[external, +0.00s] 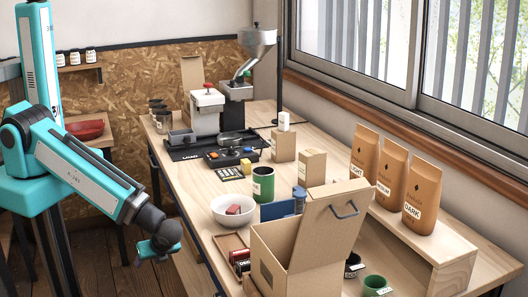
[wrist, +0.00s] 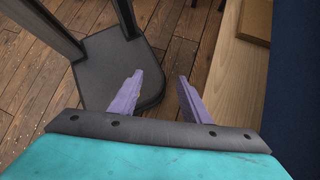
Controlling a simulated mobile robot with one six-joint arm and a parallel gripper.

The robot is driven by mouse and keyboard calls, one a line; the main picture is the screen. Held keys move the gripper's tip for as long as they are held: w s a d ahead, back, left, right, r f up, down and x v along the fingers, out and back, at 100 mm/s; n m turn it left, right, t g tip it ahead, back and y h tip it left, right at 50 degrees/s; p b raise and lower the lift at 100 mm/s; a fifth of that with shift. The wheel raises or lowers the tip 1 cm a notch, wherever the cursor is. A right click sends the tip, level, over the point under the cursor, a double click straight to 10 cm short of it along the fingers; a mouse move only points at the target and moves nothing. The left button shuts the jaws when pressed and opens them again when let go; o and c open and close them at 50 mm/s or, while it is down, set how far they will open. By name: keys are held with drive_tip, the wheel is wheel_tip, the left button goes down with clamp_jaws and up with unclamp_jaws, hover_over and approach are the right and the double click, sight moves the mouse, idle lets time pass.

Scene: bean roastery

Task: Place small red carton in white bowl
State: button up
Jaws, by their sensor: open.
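The small red carton (external: 234,209) lies inside the white bowl (external: 222,217) on the wooden table, in the external view. It looks tilted, with its top showing above the near rim. My gripper (external: 155,253) is to the left of the table, apart from the bowl and lower in the picture. In the wrist view my gripper (wrist: 160,95) is open, with two purple fingers apart and nothing between them. The wrist view shows neither the bowl nor the carton.
A dark green can (external: 263,185) stands right of the bowl. A large open cardboard box (external: 286,262) and a wooden tray (external: 228,243) holding dark and red cylinders are in front. Brown bags (external: 391,171) stand on a riser at right. Wooden floor (wrist: 40,80) lies below my gripper.

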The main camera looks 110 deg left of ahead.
drive_tip(key=s+d+f+n+h+b, duration=0.1)
drive_tip(key=d+f+n+b, duration=0.1)
drive_tip(key=d+f, duration=0.2)
drive_tip(key=s+d+f+n+t+h+b, duration=0.1)
drive_tip(key=d+f, duration=0.4)
drive_tip(key=f, duration=0.6)
drive_tip(key=s+d+f+n+h+b, duration=0.1)
drive_tip(key=s+d+f+n+b, duration=0.2)
drive_tip(key=f, duration=0.5)
drive_tip(key=shift+d+n+t+b, duration=0.4)
drive_tip(key=shift+d+n+b, duration=0.1)
drive_tip(key=shift+d+b, duration=0.2)
